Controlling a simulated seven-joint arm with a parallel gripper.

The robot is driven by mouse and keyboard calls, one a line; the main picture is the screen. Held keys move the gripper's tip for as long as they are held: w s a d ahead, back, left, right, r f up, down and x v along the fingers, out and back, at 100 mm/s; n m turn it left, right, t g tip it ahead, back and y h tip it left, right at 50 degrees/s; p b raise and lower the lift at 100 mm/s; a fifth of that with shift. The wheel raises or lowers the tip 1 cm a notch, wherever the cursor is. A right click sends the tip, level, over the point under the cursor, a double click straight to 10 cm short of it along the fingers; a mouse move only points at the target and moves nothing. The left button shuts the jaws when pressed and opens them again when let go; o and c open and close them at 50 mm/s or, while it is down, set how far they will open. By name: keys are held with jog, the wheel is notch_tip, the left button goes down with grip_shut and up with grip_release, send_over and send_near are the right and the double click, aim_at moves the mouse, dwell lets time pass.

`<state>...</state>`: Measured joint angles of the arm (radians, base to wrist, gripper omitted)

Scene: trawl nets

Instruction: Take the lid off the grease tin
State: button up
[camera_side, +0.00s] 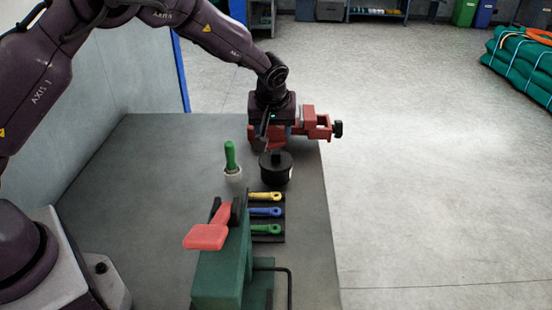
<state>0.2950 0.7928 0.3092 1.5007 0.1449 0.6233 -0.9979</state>
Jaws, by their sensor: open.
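The grease tin (277,173) is a short black round tin on the grey bench near its right edge. A dark lid (276,159) with a small knob on top sits on it. My gripper (264,140) points down just above and slightly left of the lid's knob. It is open and appears apart from the lid. The view is small, so the exact gap between the fingers and the knob cannot be told.
A red vise (318,124) stands close behind my gripper. Yellow, blue and green-handled tools lie in a dark rack (283,223) in front. A green stand with a red lever (208,236) is nearer. The bench's left side is clear.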

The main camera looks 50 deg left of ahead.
send_over(276, 152)
jog(key=s+d, duration=0.1)
jog(key=s, duration=0.1)
notch_tip(276, 152, down, 4)
jog(key=shift+w+f, duration=0.1)
jog(key=shift+f, duration=0.05)
jog(key=shift+d+x, duration=0.15)
jog(key=shift+x, duration=1.15)
jog(key=shift+d+x, duration=0.15)
jog(key=shift+x, duration=1.15)
jog(key=shift+w, duration=0.1)
jog(key=c, duration=1)
